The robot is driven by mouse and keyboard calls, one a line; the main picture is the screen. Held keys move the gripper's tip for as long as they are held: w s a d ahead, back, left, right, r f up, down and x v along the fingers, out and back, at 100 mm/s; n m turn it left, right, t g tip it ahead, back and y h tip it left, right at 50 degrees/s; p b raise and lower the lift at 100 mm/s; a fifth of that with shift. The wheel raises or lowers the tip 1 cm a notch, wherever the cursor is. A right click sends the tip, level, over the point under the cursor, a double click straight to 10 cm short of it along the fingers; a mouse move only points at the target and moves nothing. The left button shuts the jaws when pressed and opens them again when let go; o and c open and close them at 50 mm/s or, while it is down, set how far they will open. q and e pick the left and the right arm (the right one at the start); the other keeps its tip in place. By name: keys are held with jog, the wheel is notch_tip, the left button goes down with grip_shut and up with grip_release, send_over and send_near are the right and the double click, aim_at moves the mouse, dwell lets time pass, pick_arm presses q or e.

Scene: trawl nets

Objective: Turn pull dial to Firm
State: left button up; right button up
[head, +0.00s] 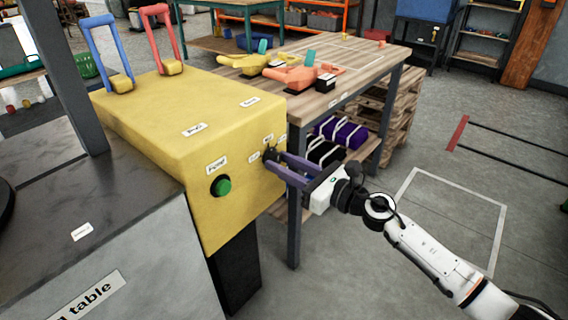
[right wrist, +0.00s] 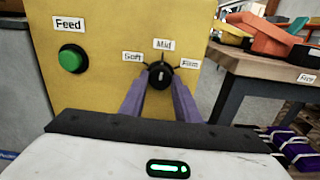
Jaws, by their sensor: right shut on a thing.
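The pull dial (right wrist: 159,74) is a small black knob on the front of the yellow machine (head: 172,120). Around it are the labels Soft (right wrist: 132,57) on the left, Mid (right wrist: 165,44) above and Firm (right wrist: 190,63) on the right. A light mark on the dial looks roughly upright, toward Mid. My right gripper (head: 274,160) has its purple fingers on either side of the dial and is shut on it. In the head view the fingers partly hide the dial. My left gripper is not in view.
A green Feed button (head: 221,186) sits left of the dial. Blue (head: 107,50) and red (head: 162,35) levers stand on the machine. Open floor lies beyond my right arm.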

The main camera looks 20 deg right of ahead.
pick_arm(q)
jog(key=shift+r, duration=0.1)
pick_arm(e)
jog(key=m+p, duration=0.1)
jog(key=m, duration=0.2)
jog(key=shift+r+p, duration=0.1)
jog(key=shift+p, duration=0.2)
jog(key=shift+m+p, duration=0.45)
jog(key=shift+m, duration=0.65)
jog(key=m+p, duration=0.1)
jog(key=m, duration=0.2)
jog(key=shift+p, duration=0.3)
jog(key=m+p, duration=0.1)
jog(key=m, duration=0.1)
jog(key=shift+m, duration=0.4)
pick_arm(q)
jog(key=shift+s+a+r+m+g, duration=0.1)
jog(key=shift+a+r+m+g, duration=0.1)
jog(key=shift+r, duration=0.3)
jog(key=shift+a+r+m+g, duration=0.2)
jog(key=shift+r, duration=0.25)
pick_arm(e)
jog(key=shift+m, duration=0.3)
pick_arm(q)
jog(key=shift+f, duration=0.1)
